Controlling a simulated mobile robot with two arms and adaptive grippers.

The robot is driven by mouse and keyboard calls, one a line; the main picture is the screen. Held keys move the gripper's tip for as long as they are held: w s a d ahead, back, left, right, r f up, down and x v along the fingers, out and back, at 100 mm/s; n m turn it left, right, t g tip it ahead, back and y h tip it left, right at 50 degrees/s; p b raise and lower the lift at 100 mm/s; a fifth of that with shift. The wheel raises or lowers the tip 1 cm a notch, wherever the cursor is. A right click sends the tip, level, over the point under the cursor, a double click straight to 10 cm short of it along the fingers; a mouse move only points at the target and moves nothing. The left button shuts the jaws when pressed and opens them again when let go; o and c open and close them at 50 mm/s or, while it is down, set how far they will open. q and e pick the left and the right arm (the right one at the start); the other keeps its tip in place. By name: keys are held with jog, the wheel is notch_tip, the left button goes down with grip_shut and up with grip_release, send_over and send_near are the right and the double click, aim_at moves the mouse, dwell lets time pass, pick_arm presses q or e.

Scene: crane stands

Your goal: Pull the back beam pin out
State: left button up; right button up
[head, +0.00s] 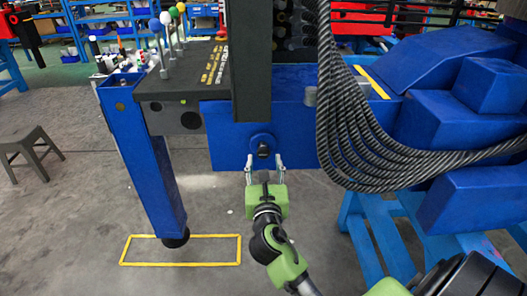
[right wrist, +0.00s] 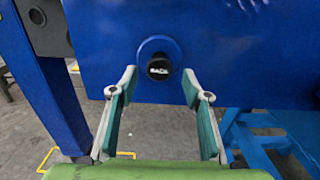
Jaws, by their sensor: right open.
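The back beam pin (head: 263,150) shows as a dark round knob in a blue collar on the side of the blue beam (head: 305,135). In the right wrist view the pin (right wrist: 159,67) has a black face with a white label that seems to read "BACK". My right gripper (head: 264,163) is open, with its fingers pointing at the beam just below the pin. In the right wrist view the fingers of the right gripper (right wrist: 158,85) stand apart, one to each side and slightly below the pin, not touching it. My left gripper is not in view.
Thick dark cables (head: 355,130) hang right of the pin, in front of the beam. A blue leg (head: 150,165) stands at left above a yellow floor outline (head: 181,264). Several colored knobs (head: 167,20) stand on the dark top plate. A stool (head: 30,145) is at far left.

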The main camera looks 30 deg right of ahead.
aim_at(263, 155)
jog(key=x, duration=0.5)
jog(key=shift+a, duration=0.1)
grip_shut()
jog(key=p+v, duration=0.1)
jog(key=v, duration=0.4)
jog(key=shift+p, duration=0.3)
jog(key=shift+f, duration=0.2)
